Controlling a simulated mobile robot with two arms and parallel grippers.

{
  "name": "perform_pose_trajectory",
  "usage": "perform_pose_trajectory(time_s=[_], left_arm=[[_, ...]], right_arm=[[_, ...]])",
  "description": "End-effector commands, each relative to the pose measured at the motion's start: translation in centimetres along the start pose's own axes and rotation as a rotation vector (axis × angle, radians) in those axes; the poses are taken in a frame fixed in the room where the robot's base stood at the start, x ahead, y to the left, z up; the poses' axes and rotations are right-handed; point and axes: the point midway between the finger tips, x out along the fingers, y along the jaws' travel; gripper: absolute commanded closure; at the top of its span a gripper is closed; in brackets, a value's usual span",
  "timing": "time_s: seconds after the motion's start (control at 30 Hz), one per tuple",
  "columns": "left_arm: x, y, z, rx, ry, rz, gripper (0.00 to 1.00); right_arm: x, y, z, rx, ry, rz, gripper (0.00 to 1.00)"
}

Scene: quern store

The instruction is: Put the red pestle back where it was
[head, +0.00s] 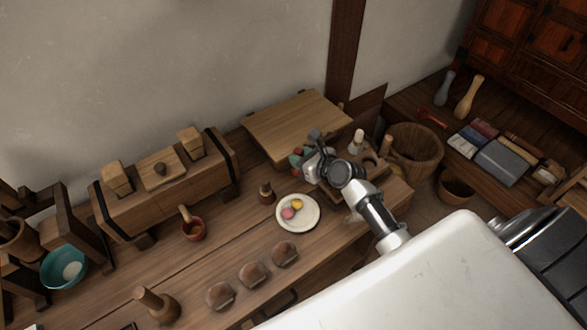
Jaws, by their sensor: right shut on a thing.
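My right gripper (314,150) is over the far right part of the workbench, beside the raised wooden board (297,122). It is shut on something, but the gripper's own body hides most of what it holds. Small red and teal patches show right beside its fingers, and I cannot tell whether they belong to the held thing. No red pestle can be made out clearly. A small red, long-handled thing (432,119) lies on the side bench at the right, too small to identify. A reddish mortar (193,230) with a wooden pestle stands on the workbench. My left gripper is not in view.
A white plate (298,225) with pink and yellow balls lies left of my right arm. A small brown bottle-like piece (267,192) stands beside it. A wooden bucket (414,150) is to the right. Several round brown pieces (253,274) line the front.

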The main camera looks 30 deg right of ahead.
Motion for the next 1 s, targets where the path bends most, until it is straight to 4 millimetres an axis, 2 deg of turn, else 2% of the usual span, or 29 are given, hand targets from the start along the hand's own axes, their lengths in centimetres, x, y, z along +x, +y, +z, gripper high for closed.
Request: perform_pose_trajectory(time_s=[0.03, 0.2, 0.47, 0.87, 0.9, 1.0], left_arm=[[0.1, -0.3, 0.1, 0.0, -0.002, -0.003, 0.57], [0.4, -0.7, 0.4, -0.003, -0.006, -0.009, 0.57], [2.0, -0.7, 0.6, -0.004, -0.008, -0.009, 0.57], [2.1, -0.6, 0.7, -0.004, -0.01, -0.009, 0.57], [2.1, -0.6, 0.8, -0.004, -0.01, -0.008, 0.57], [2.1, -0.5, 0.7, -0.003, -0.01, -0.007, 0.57]], right_arm=[[0.8, 0.3, -0.2, 0.001, -0.001, 0.0, 0.96], [1.9, 0.9, -0.7, 0.0, 0.0, -0.001, 0.96], [3.2, 0.8, -4.0, -0.003, 0.001, -0.002, 0.96], [3.4, 0.8, -4.4, 0.0, 0.0, -0.002, 0.96], [3.4, 0.8, -4.5, 0.0, 0.0, -0.002, 0.71], [3.4, 0.8, -4.4, 0.0, 0.0, -0.002, 0.55]])
